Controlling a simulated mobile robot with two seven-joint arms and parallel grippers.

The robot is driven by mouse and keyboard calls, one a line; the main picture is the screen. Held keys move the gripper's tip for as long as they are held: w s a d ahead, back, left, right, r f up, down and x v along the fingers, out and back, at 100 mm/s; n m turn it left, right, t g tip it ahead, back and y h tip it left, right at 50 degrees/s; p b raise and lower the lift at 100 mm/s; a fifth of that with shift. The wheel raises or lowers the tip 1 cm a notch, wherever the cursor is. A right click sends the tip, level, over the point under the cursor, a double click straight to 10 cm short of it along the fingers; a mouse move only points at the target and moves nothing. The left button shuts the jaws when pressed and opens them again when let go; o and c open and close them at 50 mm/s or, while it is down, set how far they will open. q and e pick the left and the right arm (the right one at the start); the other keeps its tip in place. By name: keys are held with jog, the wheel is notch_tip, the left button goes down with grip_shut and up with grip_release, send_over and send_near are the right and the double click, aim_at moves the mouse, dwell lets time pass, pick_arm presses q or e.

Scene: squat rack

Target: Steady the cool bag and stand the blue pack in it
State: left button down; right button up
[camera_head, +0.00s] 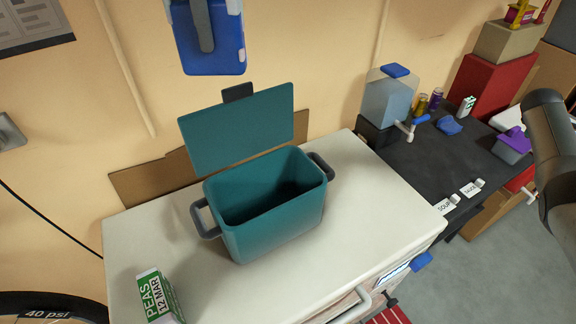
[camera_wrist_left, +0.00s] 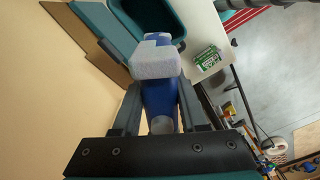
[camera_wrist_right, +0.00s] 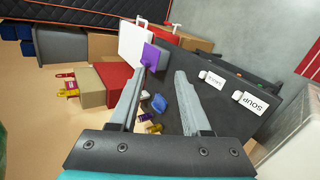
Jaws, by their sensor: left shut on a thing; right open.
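The teal cool bag (camera_head: 275,225) stands upright on a white chest top with its lid (camera_head: 240,130) raised at the back. Its inside looks dark and empty. My left gripper (camera_head: 205,46) is shut on the blue pack (camera_head: 222,58), high above and behind the bag at the top of the head view. In the left wrist view the blue pack (camera_wrist_left: 160,98) sits between both fingers, with a frosty white part at its end. My right gripper (camera_wrist_right: 161,76) is open and empty, away from the bag, over the dark table side.
A green-and-white peas box (camera_head: 158,296) lies at the front left of the white top (camera_head: 370,200). A dark table (camera_head: 440,160) at right holds a water dispenser (camera_head: 388,100), cans, a blue cloth and soup labels. The white top right of the bag is clear.

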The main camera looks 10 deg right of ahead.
jog(key=w+a+f+n+y, duration=0.1)
jog(key=w+a+n+y, duration=0.15)
jog(key=a, duration=0.95)
jog(key=w+a+f+n+y, duration=0.1)
jog(key=w+a+n+y, duration=0.2)
jog(key=a, duration=0.8)
jog(key=w+a+f+n+y, duration=0.2)
jog(key=w+a, duration=0.2)
jog(key=a, duration=0.8)
jog(key=n+g+y, duration=0.4)
jog(key=n, duration=0.6)
send_over(287, 203)
jog(key=shift+d+f+m, duration=0.1)
jog(key=shift+f+m, duration=0.15)
jog(key=shift+f, duration=0.25)
jog(key=f, duration=0.3)
jog(key=a+f, duration=0.1)
jog(key=f, duration=0.7)
jog(key=shift+s+a+f, duration=0.15)
jog(key=shift+s+a, duration=0.2)
grip_shut()
